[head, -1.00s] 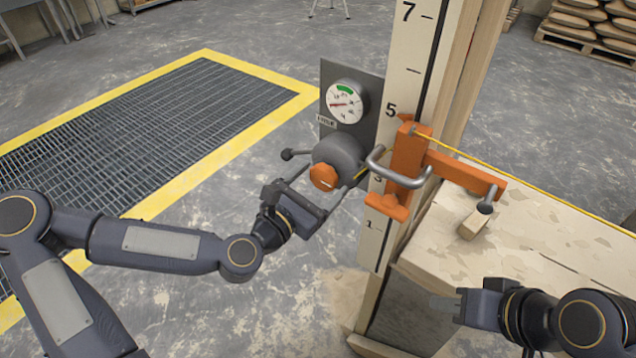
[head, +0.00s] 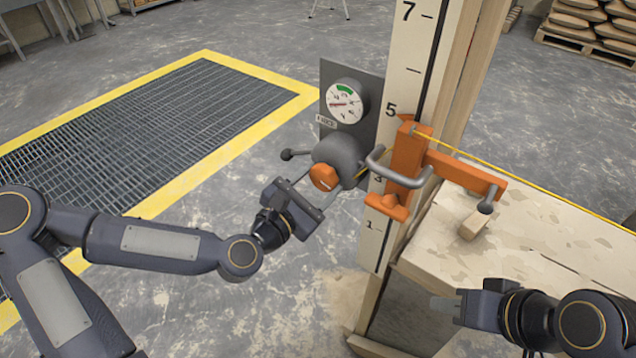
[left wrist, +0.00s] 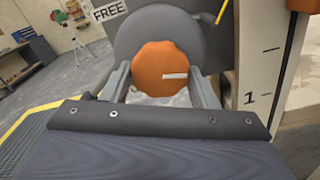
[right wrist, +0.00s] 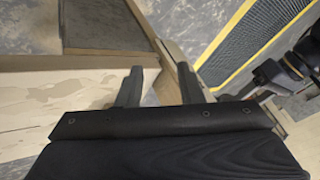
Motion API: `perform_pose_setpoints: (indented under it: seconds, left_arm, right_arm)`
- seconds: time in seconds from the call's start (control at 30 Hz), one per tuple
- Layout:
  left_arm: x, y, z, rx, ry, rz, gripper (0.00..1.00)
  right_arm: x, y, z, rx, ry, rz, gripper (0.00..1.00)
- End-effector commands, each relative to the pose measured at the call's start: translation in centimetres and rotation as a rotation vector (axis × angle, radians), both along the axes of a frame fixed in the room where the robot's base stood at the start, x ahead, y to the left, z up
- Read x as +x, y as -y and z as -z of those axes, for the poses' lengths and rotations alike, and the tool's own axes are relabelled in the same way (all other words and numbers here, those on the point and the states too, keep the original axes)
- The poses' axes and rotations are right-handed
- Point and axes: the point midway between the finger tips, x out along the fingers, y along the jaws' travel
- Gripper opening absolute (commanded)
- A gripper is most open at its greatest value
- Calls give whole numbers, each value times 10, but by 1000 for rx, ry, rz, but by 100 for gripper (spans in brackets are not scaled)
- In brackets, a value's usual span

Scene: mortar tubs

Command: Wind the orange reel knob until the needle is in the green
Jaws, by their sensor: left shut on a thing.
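The orange reel knob (head: 325,177) sits on the front of a grey round reel (head: 341,154) on the post. In the left wrist view the knob (left wrist: 166,69) carries a white mark pointing right. My left gripper (left wrist: 162,84) is shut on the knob, one finger on each side. The gauge (head: 346,101) above the reel has a green band at its top; its red needle points left, outside the green. My right gripper (right wrist: 163,84) is open and empty, with its fingers apart near the wooden bench; it also shows in the head view (head: 446,303).
An orange clamp (head: 405,165) with a grey bent handle (head: 398,182) is just right of the reel. A yellow line runs from it over the wooden bench (head: 560,262). A numbered post (head: 408,60) stands behind. A sign (left wrist: 109,11) reads FREE.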

Motion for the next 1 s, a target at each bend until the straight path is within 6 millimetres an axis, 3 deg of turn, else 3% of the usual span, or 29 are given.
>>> perform_pose_setpoints:
  seconds: [1.0]
  left_arm:
    - [1,-2,-1,783,571,0,31]
  right_arm:
    - [0,0,27,0,0,0,34]
